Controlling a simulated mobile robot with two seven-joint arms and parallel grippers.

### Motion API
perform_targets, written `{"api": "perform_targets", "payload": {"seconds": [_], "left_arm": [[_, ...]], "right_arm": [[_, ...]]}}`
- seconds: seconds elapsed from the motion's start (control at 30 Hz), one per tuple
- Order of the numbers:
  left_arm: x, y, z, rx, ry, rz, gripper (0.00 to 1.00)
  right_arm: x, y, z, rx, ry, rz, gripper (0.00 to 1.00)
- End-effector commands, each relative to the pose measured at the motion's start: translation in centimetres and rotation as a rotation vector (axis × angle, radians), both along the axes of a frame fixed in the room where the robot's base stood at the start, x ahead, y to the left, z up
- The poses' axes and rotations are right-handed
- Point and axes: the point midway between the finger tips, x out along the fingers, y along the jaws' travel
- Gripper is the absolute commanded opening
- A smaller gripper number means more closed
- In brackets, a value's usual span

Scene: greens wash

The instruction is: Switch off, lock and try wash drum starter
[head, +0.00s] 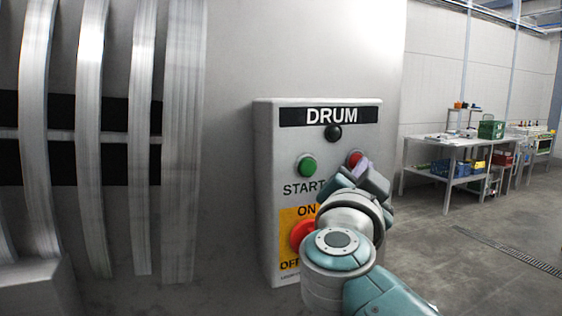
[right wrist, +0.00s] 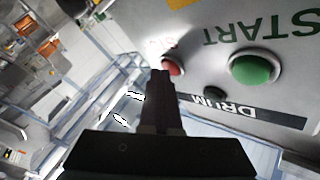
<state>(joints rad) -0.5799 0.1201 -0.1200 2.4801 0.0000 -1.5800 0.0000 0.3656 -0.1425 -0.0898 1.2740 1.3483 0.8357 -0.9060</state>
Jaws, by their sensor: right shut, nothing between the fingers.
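The drum starter (head: 263,170) is a grey box on a pale wall, labelled DRUM. It has a dark lamp (head: 333,132), a green START button (head: 307,167) and a red button (head: 355,158). Below is a red rotary switch (head: 301,236) on a yellow plate marked ON and OFF, partly hidden by my right arm; its handle position cannot be told. My right gripper (head: 367,178) is shut and empty, at the red button. In the right wrist view the fingers (right wrist: 163,78) point at the red button (right wrist: 173,66); contact cannot be told. No lock is visible. My left gripper is out of view.
Curved metal bands (head: 90,130) stand at the left. At the back right is a metal table (head: 440,143) with a green crate (head: 491,129) on it and a blue crate (head: 450,168) below. The floor (head: 470,270) at the right is open, with a drain grate (head: 520,256).

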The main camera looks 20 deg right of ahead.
Motion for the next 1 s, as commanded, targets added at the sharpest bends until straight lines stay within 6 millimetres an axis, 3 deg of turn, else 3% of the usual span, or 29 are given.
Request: {"api": "perform_targets", "payload": {"seconds": [1.0], "left_arm": [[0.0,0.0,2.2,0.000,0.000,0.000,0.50]], "right_arm": [[-2.1,-0.2,0.1,0.001,0.002,0.000,0.00]]}}
